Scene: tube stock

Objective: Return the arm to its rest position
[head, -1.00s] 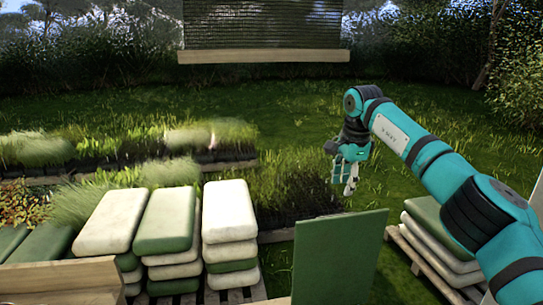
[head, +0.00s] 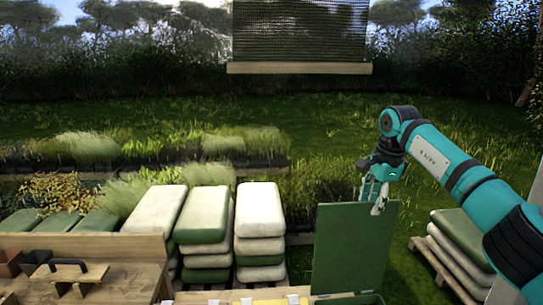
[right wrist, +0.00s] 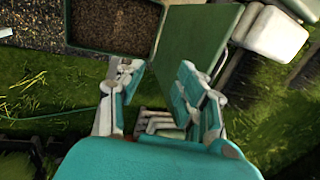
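My right arm, teal and black, comes in from the right edge of the head view. Its gripper (head: 379,203) hangs fingers-down in front of the upper right part of an upright green panel (head: 350,250). In the right wrist view the fingers (right wrist: 158,82) are spread apart with nothing held between them. The green panel (right wrist: 196,38) shows beyond the fingers there; I cannot tell whether they touch it. My left arm and gripper are not in view.
Stacked white and green bags (head: 258,215) stand left of the panel, and another stack (head: 462,240) stands on a pallet at right. A wooden bench (head: 120,246) is at lower left. The right wrist view shows a soil-filled tray (right wrist: 112,25). Open grass lies behind.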

